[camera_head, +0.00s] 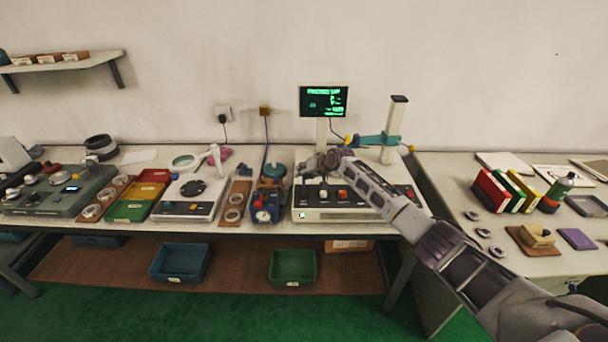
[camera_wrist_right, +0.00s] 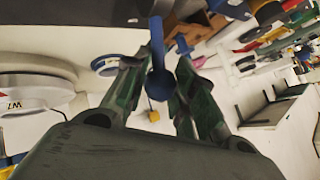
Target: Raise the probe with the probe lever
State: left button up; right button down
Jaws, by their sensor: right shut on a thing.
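My right gripper (camera_head: 324,163) is over the white instrument (camera_head: 330,213) with the switches, below the small monitor. In the right wrist view its two dark green fingers (camera_wrist_right: 165,82) are closed on a blue lever with a round knob (camera_wrist_right: 160,85), which I take to be the probe lever. In the head view the gripper hides the lever. The probe stand (camera_head: 393,130), with a grey column and a teal arm (camera_head: 372,140), rises behind and to the right of the gripper. The probe tip cannot be made out. My left gripper is not in view.
The monitor (camera_head: 323,101) shows green text. Left of the instrument are a blue device with a dial (camera_head: 265,205), a wooden ring board (camera_head: 235,200) and coloured trays (camera_head: 137,200). A right-hand table holds coloured folders (camera_head: 492,190) and loose rings (camera_head: 484,232).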

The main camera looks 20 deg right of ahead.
jog(key=shift+a+f, duration=0.1)
dwell(0.4)
jog(key=c, duration=1.2)
grip_release()
jog(key=shift+o, duration=0.2)
jog(key=v, duration=1.2)
jog(key=shift+w, duration=0.15)
